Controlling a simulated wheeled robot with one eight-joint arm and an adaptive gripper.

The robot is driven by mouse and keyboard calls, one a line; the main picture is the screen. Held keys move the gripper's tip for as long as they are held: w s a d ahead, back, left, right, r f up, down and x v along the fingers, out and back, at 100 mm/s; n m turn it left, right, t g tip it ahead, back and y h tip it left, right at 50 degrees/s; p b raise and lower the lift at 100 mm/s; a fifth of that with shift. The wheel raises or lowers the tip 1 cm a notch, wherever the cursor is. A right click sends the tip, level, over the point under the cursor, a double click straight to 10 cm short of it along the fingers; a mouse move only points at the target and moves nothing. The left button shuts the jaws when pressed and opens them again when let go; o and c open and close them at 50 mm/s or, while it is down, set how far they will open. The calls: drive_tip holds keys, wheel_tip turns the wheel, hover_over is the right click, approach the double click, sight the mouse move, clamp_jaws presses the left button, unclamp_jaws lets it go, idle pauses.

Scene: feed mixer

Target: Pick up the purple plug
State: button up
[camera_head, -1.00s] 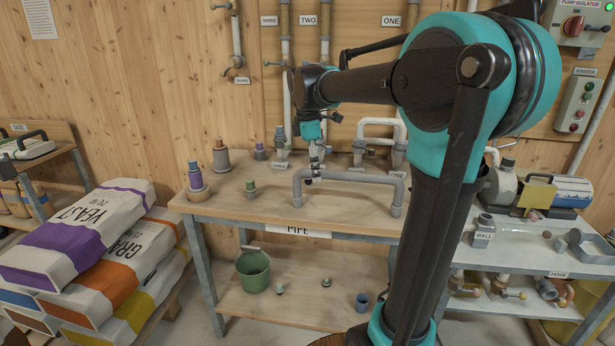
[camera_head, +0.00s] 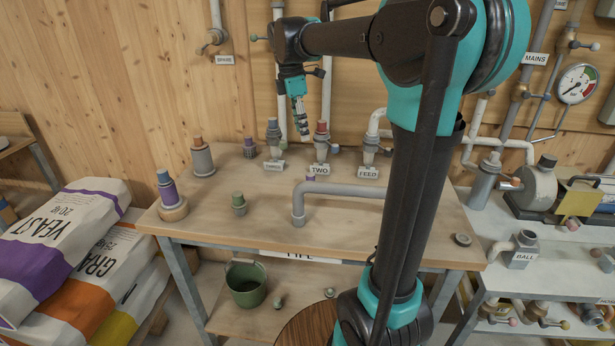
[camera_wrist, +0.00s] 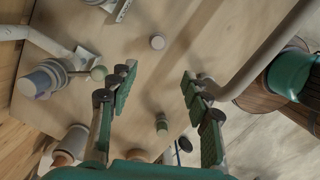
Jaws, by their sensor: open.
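A small purple plug (camera_head: 311,177) stands on the workbench behind the grey bent pipe, partly hidden by it. A small pale round top (camera_wrist: 157,41) in the wrist view seems to be the same plug. My gripper (camera_head: 300,128) hangs above the bench, in front of the valves. In the wrist view its two green-padded fingers (camera_wrist: 160,85) are wide apart with nothing held between them.
The grey bent pipe (camera_head: 345,188) arches over the front of the bench. Labelled valves (camera_head: 321,148) line the back. A green-topped plug (camera_head: 238,204) and a red-topped grey piece (camera_head: 202,157) stand at left. A green bucket (camera_head: 247,283) is below.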

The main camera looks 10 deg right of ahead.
approach(310, 174)
drive_tip(key=f, duration=0.5)
drive_tip(key=shift+s+d, duration=0.1)
drive_tip(key=shift+d, duration=0.25)
drive_tip(key=shift+d+f, duration=0.25)
drive_tip(key=shift+f, duration=1.05)
drive_tip(key=shift+d+f, duration=0.25)
drive_tip(key=shift+f, duration=1.05)
drive_tip(key=shift+c, duration=0.4)
clamp_jaws()
